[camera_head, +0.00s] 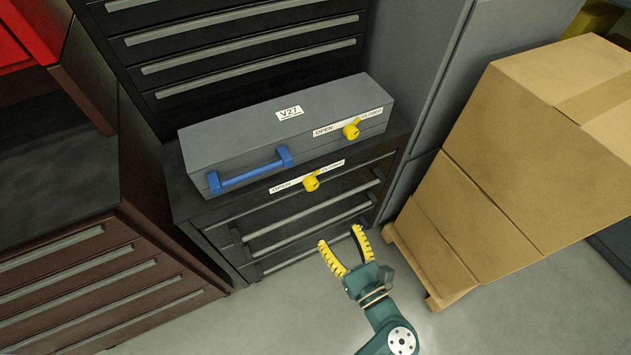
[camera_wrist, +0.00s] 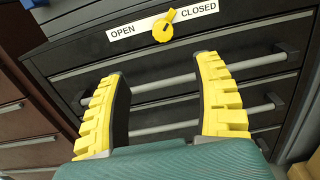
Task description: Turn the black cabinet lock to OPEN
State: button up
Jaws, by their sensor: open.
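The black cabinet (camera_head: 225,232) has a yellow lock knob (camera_head: 311,183) at its top front edge, on a white strip (camera_head: 285,187) marked OPEN at left and CLOSED at right. In the wrist view the same knob (camera_wrist: 162,28) is at top centre, its pointer tilted up and slightly right, toward CLOSED. My gripper (camera_head: 340,236) is open and empty, in front of the cabinet drawers and apart from the knob. In the wrist view my gripper's two yellow-padded fingers (camera_wrist: 160,68) are spread wide, with the knob beyond and above their tips.
A grey V27 case (camera_head: 240,135) with a blue handle (camera_head: 250,172) and its own yellow knob (camera_head: 351,130) sits on the cabinet. Cardboard boxes (camera_head: 500,190) stand close on the right. Brown drawers (camera_head: 100,280) stand at left. Some floor is free in front.

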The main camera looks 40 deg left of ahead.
aim_at(313, 188)
jog(key=b+x, duration=0.2)
jog(key=x, duration=0.3)
jog(key=b+x, duration=0.1)
jog(key=x, duration=0.4)
jog(key=b+x, duration=0.2)
jog(key=x, duration=0.3)
jog(key=shift+w+b, duration=0.3)
jog(key=shift+d, duration=0.1)
grip_shut()
